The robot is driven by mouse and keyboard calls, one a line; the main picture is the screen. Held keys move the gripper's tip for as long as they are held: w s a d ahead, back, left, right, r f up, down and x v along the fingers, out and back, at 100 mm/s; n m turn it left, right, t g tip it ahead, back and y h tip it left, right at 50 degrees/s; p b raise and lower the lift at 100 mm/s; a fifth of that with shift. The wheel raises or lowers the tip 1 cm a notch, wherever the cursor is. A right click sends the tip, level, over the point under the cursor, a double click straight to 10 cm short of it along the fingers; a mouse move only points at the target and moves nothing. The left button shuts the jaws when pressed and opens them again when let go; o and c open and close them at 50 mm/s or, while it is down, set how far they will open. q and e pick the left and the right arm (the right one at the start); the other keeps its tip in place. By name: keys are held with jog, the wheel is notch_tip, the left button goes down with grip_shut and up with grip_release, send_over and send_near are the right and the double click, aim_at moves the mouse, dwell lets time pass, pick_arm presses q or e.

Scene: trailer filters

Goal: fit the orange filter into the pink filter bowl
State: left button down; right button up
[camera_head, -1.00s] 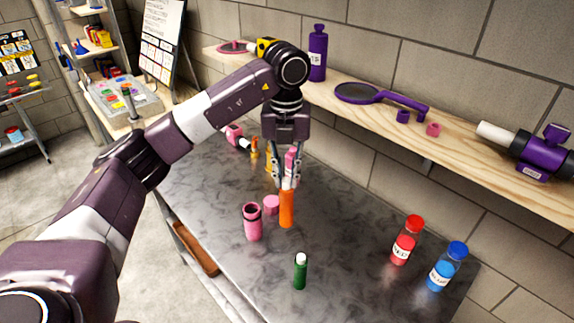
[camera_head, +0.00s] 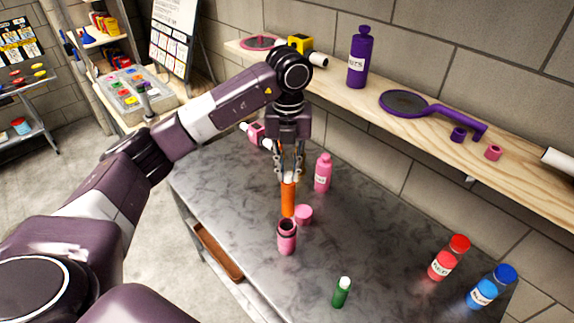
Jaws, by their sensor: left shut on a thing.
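My left gripper (camera_head: 290,176) points down and is shut on the upper end of the orange filter (camera_head: 288,198). The filter hangs upright. The pink filter bowl (camera_head: 287,241) stands upright on the grey table with its dark mouth open upward. In the picture the filter's lower end is just above the bowl's mouth; I cannot tell whether it is over the mouth or behind it. A pink cap (camera_head: 304,214) lies on the table just right of the filter. My right gripper is not in view.
A pink bottle (camera_head: 323,174) stands behind the cap. A green bottle (camera_head: 341,292) stands at the front, red (camera_head: 443,263) and blue (camera_head: 484,292) bottles at the right. The wooden shelf (camera_head: 350,90) along the wall holds purple tools. The table's middle right is clear.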

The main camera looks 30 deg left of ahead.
pick_arm(q)
jog(key=b, duration=0.4)
send_over(287, 209)
jog(key=w+a, duration=0.1)
jog(key=w, duration=0.1)
notch_tip(287, 209, down, 7)
jog(key=shift+a+r, duration=0.1)
jog(key=shift+f+b, duration=2.65)
jog(key=shift+f, duration=1.8)
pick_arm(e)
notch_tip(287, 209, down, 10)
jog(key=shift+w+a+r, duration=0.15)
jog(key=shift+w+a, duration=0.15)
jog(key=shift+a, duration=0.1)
pick_arm(q)
jog(key=c, duration=1.8)
grip_release()
jog(key=shift+o, duration=0.2)
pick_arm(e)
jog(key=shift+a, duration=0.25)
